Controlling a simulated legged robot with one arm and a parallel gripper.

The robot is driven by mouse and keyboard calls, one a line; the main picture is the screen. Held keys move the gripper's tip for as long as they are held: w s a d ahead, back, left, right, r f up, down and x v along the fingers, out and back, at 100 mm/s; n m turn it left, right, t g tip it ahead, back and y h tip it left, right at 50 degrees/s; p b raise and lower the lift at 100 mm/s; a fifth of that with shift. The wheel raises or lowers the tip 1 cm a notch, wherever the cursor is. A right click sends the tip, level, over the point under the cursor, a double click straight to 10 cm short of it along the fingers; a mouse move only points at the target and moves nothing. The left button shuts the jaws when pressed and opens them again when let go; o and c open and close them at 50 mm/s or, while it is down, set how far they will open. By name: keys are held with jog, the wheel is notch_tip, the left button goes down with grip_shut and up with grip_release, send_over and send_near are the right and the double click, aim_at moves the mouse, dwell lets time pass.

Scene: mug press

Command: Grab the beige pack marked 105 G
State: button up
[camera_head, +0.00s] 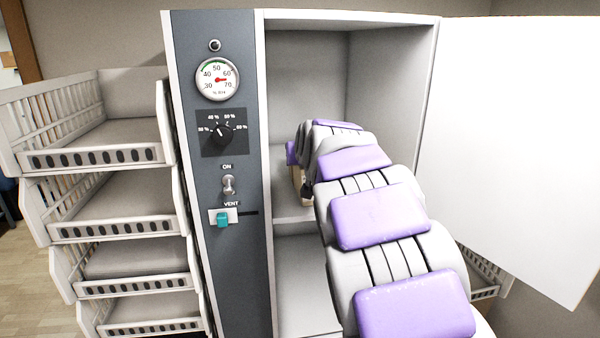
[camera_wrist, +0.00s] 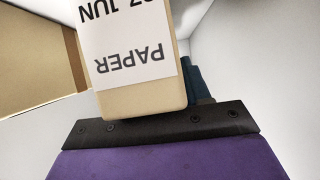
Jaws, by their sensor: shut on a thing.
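A beige pack (camera_wrist: 145,98) with a white label fills the upper middle of the wrist view. The label shows upside down and reads "PAPER" and part of a date, "JUN"; no "105 G" marking shows. My gripper (camera_wrist: 155,125), a dark bar on a purple body, is shut on this pack. In the head view my arm reaches into the open cabinet, and my gripper (camera_head: 306,188) is mostly hidden behind my own arm at the middle shelf. A small beige patch (camera_head: 296,176) shows beside it.
The grey-white cabinet (camera_head: 438,60) stands open, its white door (camera_head: 515,140) swung out right. Its left panel has a dial (camera_head: 217,79), knob (camera_head: 221,131) and switches. White slatted bins (camera_head: 95,158) stack at left. A tan surface (camera_wrist: 30,55) lies left in the wrist view.

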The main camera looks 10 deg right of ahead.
jog(key=c, duration=0.4)
jog(key=shift+r, duration=0.15)
